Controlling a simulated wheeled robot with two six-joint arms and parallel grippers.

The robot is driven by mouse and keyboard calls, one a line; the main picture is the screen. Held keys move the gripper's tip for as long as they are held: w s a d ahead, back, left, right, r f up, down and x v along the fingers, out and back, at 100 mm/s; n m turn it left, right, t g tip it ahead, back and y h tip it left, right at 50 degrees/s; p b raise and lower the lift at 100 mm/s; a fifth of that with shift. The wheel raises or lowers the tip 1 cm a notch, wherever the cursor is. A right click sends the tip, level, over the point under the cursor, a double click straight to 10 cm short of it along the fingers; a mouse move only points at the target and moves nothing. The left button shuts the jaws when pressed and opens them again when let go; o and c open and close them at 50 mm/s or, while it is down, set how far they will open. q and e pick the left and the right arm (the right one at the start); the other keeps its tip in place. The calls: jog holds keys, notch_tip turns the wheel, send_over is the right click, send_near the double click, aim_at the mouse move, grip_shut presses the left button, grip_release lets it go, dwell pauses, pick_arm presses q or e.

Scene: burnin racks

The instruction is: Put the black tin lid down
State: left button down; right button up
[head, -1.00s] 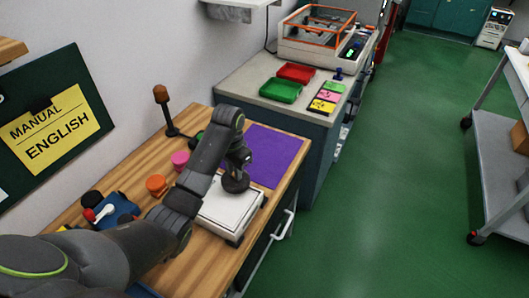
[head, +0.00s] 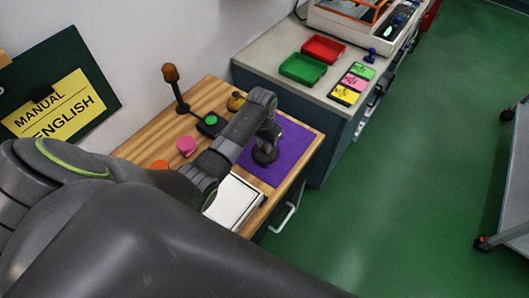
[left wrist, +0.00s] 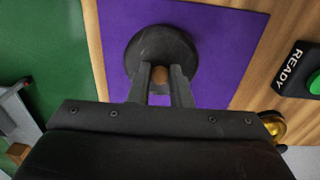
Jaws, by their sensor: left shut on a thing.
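The black tin lid (head: 263,157) is a dark round disc with a small brownish knob in the middle. My left gripper (head: 267,143) is shut on this knob, with the lid below the fingers. In the left wrist view the lid (left wrist: 150,47) is seen from above between the fingertips (left wrist: 160,78), over the purple mat (left wrist: 225,50). The mat also shows in the head view (head: 291,150). I cannot tell whether the lid touches the mat. My right gripper is not in view.
A white flat-topped device (head: 232,203) stands at the mat's near side. Bare mat surrounds the lid.

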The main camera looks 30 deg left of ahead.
aim_at(265, 154)
pick_arm(q)
jog(key=shift+w+f, duration=0.15)
jog(key=shift+f, duration=2.6)
jog(key=shift+f, duration=0.15)
jog(key=c, duration=1.3)
grip_release()
jog(key=r, duration=1.2)
jog(key=shift+a+r, duration=0.15)
jog(key=shift+a, duration=0.1)
